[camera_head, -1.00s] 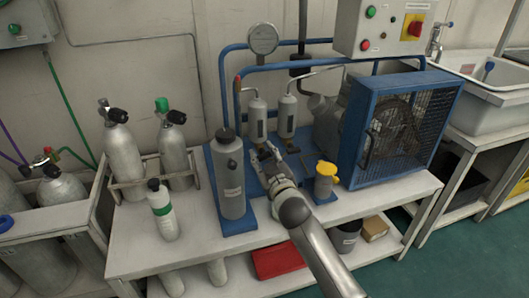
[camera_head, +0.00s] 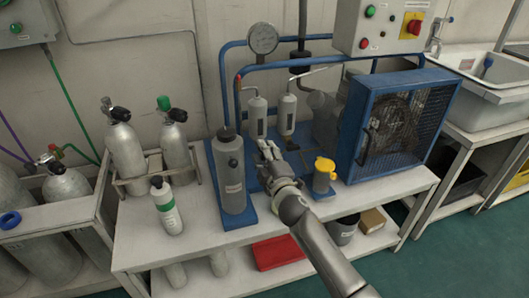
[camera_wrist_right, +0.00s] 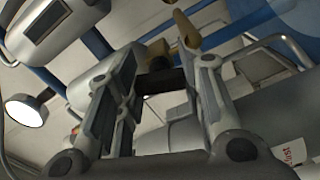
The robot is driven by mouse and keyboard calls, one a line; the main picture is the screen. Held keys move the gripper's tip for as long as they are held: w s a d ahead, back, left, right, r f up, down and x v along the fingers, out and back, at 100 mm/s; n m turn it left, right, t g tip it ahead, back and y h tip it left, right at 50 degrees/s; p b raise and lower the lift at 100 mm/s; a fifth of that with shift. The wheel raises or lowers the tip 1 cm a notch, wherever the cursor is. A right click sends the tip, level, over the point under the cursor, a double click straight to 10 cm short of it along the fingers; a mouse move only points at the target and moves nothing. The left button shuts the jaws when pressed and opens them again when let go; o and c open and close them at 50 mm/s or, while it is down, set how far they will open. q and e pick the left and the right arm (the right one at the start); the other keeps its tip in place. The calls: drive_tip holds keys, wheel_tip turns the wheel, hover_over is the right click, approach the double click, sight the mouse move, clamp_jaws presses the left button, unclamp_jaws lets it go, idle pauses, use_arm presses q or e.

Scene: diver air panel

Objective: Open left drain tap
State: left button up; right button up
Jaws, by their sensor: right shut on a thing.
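Two silver filter cylinders, the left one (camera_head: 257,118) and the right one (camera_head: 287,114), hang on the blue frame behind the compressor base. My right gripper (camera_head: 267,150) is just below and in front of the left cylinder. In the right wrist view my right gripper (camera_wrist_right: 160,85) is shut on a small dark piece (camera_wrist_right: 160,80) that looks like the left drain tap's handle. A brass-coloured fitting (camera_wrist_right: 188,34) shows just beyond the fingers. The fingers hide most of the tap in the head view, so its exact angle cannot be told. My left gripper is out of view.
A grey upright tank (camera_head: 231,175) stands close left of my right gripper. A yellow-capped container (camera_head: 324,175) stands to its right, with a blue caged fan unit (camera_head: 400,125) beyond. A small green-banded bottle (camera_head: 166,207) is on the bench's left part.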

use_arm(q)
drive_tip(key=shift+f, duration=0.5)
use_arm(e)
drive_tip(key=shift+n, duration=0.9)
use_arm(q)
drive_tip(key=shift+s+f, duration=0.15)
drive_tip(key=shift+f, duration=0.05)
use_arm(e)
drive_tip(key=shift+f, duration=0.1)
drive_tip(key=o, duration=1)
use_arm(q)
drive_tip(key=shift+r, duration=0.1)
use_arm(e)
drive_tip(key=shift+o, duration=0.3)
drive_tip(key=v, duration=1.2)
